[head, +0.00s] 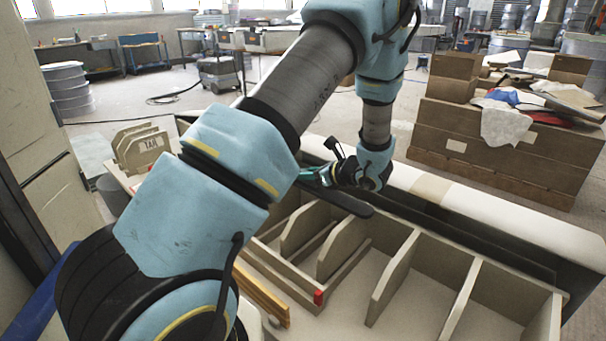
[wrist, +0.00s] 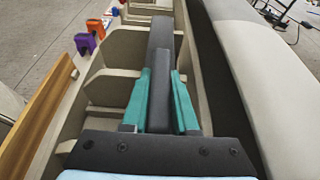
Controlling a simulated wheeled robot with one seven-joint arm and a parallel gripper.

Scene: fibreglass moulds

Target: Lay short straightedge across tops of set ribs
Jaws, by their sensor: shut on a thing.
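My gripper (head: 325,177) is over the far side of the mould, partly hidden by its own wrist. In the wrist view its teal fingers (wrist: 161,100) are shut on a dark grey bar, the short straightedge (wrist: 160,60), which points away from me between them. The bar's rounded near end also shows in the head view (head: 350,204). Beige ribs stand upright in the mould, including a nearer rib (head: 343,246) and a rib farther right (head: 392,277). The bar is above or at the rib tops near the far wall; I cannot tell whether it touches them.
The mould's pale far flange (head: 480,215) runs alongside. A small red block (head: 318,297) sits by the ribs. A yellowish wooden strip (head: 262,295) lies along the near side. A rack of beige plates (head: 142,149) stands at left. Purple (wrist: 85,43) and orange (wrist: 95,27) pieces show in the wrist view.

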